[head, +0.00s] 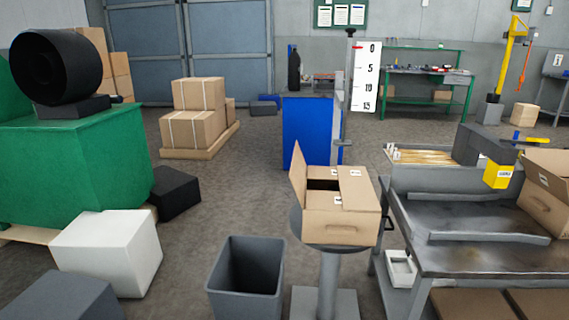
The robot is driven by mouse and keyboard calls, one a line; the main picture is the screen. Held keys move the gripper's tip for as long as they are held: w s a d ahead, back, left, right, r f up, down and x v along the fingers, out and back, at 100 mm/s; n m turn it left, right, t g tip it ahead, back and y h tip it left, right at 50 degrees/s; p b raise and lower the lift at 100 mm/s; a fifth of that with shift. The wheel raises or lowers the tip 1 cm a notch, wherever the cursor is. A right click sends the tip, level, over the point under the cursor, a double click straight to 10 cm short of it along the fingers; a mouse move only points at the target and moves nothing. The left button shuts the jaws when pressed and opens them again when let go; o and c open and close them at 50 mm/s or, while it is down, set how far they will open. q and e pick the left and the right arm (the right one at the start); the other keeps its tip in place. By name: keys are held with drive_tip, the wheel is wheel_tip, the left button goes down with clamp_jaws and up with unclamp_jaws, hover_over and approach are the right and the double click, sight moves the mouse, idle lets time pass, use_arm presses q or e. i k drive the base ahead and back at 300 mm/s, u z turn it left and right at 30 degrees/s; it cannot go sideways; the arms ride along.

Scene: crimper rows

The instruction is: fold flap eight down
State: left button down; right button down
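An open cardboard box (340,228) sits on a round grey pedestal (328,270) in the middle of the head view. Its left flap (298,172) stands up, tilted slightly outward. The right flap (358,188) lies folded over the top. Part of the top is open, with a dark gap (322,185) showing the inside. Small white labels show on the top pieces, but their numbers are too small to read, so I cannot tell which flap is eight. Neither of my grippers is in view.
A grey bin (247,285) stands left of the pedestal. A metal workbench (480,258) stands close on the right, with another cardboard box (545,200) and a yellow-and-grey tool (497,175). A post with a numbered scale (366,78) rises behind the box. Floor (225,200) is clear to the left.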

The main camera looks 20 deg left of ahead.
sight(297, 173)
drive_tip(key=k, duration=1.25)
drive_tip(key=u, duration=0.7)
drive_tip(key=i, duration=1.75)
drive_tip(key=z, duration=0.5)
